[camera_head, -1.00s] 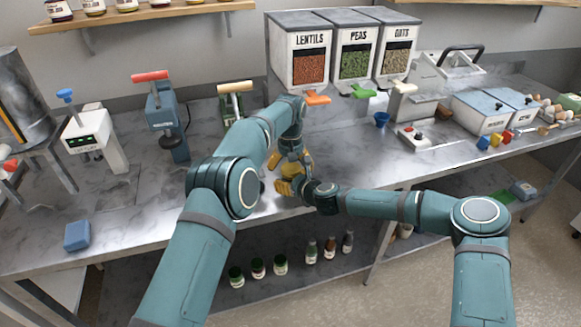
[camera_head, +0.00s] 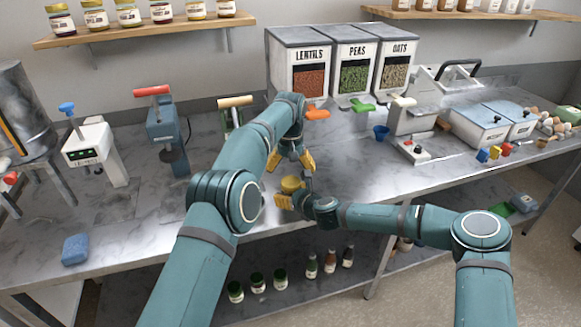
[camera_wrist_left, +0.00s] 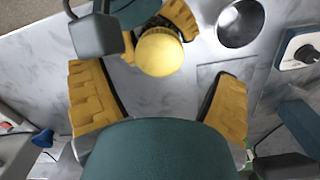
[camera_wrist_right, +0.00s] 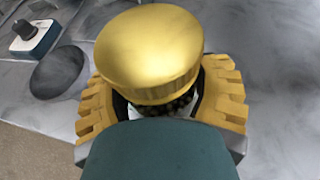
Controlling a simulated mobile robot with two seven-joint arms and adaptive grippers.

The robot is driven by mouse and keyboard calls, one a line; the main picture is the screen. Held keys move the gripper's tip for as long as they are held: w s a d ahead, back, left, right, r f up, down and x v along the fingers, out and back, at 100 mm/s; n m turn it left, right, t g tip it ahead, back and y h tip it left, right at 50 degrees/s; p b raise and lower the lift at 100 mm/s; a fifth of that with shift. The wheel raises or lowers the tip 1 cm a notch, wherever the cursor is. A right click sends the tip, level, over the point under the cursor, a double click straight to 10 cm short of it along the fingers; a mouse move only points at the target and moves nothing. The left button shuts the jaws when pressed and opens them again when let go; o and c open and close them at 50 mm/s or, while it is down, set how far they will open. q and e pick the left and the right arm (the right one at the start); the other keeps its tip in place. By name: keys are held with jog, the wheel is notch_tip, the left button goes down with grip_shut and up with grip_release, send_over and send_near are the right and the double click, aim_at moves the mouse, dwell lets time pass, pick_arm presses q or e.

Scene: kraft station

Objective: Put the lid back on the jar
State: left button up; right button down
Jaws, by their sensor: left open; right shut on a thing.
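The gold lid (camera_wrist_right: 150,50) sits on top of the jar (camera_wrist_right: 165,108), whose dark contents show in a narrow band under the rim in the right wrist view. The lid looks roughly level; I cannot tell if it is tight. In the head view the lid (camera_head: 291,184) is just below my left gripper (camera_head: 291,162). My left gripper is open and empty, apart from the lid, which also shows in the left wrist view (camera_wrist_left: 159,54). My right gripper (camera_head: 285,201) is shut around the jar's body and hides most of it.
A round dark recess (camera_wrist_left: 240,22) in the metal worktop and a white device with a black knob (camera_wrist_right: 35,36) are close by. Lentil, pea and oat bins (camera_head: 300,75) stand behind. A blue press (camera_head: 163,125) and a blue sponge (camera_head: 76,249) are to the left.

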aim_at(291, 181)
pick_arm(q)
jog(key=n, duration=0.1)
jog(key=r+n, duration=0.1)
jog(key=n, duration=0.1)
jog(key=shift+w+d+n, duration=0.1)
jog(key=shift+d+n, duration=0.1)
jog(key=shift+n, duration=0.1)
jog(key=n, duration=0.3)
jog(key=shift+r, duration=0.35)
jog(key=n, duration=0.3)
jog(key=r+n, duration=0.1)
jog(key=n, duration=0.2)
jog(key=shift+w+a+r+n, duration=0.15)
jog(key=shift+a+n, duration=0.05)
jog(key=shift+n, duration=0.2)
jog(key=shift+f, duration=4)
jog(key=c, duration=1.3)
